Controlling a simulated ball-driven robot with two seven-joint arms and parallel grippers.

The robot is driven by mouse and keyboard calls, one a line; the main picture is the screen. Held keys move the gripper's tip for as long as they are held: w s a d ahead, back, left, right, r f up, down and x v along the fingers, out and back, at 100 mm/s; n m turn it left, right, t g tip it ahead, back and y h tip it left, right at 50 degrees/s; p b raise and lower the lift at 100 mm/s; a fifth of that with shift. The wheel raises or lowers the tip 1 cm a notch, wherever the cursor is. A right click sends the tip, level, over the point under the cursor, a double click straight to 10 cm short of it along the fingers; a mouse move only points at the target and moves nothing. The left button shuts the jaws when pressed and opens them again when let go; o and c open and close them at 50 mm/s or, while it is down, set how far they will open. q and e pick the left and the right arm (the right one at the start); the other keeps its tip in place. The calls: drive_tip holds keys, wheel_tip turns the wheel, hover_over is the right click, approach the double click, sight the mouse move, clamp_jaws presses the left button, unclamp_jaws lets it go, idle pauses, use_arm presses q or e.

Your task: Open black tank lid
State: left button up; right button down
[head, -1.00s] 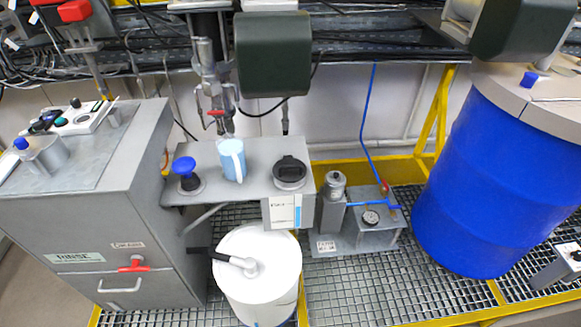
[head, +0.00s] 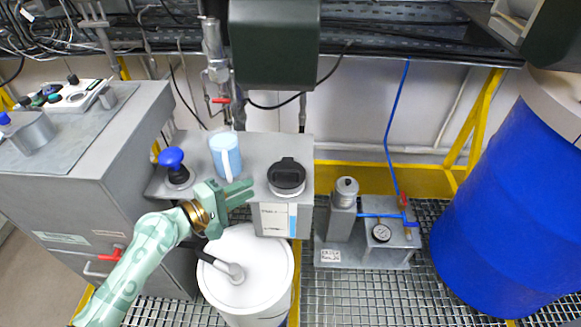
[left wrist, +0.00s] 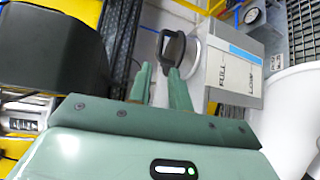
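The black tank lid (head: 287,174) is a round cap with a raised handle. It sits on the grey tank (head: 275,212), which has a level label on its front. The lid also shows in the left wrist view (left wrist: 172,48), straight ahead of the fingertips. My left gripper (head: 250,190) is just left of the lid in the head view. In the left wrist view its two fingers (left wrist: 160,70) stand apart with nothing between them. They point at the lid's handle; whether they touch it I cannot tell. My right gripper is not in view.
A light-blue jug (head: 225,155) and a blue knob (head: 172,159) stand on the shelf left of the lid. A white drum (head: 250,262) is below. A dark-green box (head: 273,45) hangs above and behind. A large blue drum (head: 510,210) stands at right.

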sight(290, 177)
use_arm(q)
drive_tip(key=b+x, duration=0.2)
drive_tip(key=x, duration=1.2)
drive_tip(key=shift+w+d, duration=0.1)
drive_tip(key=shift+d, duration=0.05)
clamp_jaws()
